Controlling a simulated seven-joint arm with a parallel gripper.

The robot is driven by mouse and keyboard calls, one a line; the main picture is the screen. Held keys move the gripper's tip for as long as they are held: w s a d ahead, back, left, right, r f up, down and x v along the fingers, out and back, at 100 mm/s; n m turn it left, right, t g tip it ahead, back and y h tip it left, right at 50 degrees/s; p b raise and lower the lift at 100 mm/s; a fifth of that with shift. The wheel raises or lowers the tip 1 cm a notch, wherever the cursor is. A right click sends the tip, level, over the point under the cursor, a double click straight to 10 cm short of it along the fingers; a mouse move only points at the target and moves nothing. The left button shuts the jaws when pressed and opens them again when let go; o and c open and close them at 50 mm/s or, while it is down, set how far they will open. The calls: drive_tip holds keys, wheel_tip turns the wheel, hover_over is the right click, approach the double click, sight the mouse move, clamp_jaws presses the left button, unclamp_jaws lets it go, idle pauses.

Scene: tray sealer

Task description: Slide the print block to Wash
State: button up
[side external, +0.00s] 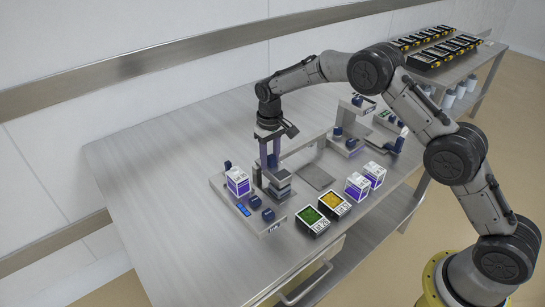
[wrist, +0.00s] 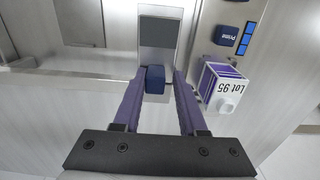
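My gripper (side external: 270,164) reaches down at the right side of the left machine (side external: 218,184). In the wrist view its two purple fingers (wrist: 159,80) stand apart on either side of a small dark blue block (wrist: 155,76). I see gaps beside this block, so the fingers look open around it. The blue block sits at the end of a dark grey plate (wrist: 158,33); I take it to be the print block, though no label shows on it. In the side view a grey block (side external: 280,179) lies just under the fingers. I cannot read a Wash mark.
A white and purple carton, Lot 95 (wrist: 222,85), stands on the left machine near the right finger. Blue knobs (side external: 267,214) sit at its front. Green (side external: 312,220) and yellow (side external: 334,204) trays and two cartons (side external: 357,186) stand to the right. The table's left is clear.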

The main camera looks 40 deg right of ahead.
sight(270, 157)
drive_tip(key=shift+o, duration=1.4)
drive_tip(key=shift+r, duration=0.1)
wheel_tip(270, 157, up, 14)
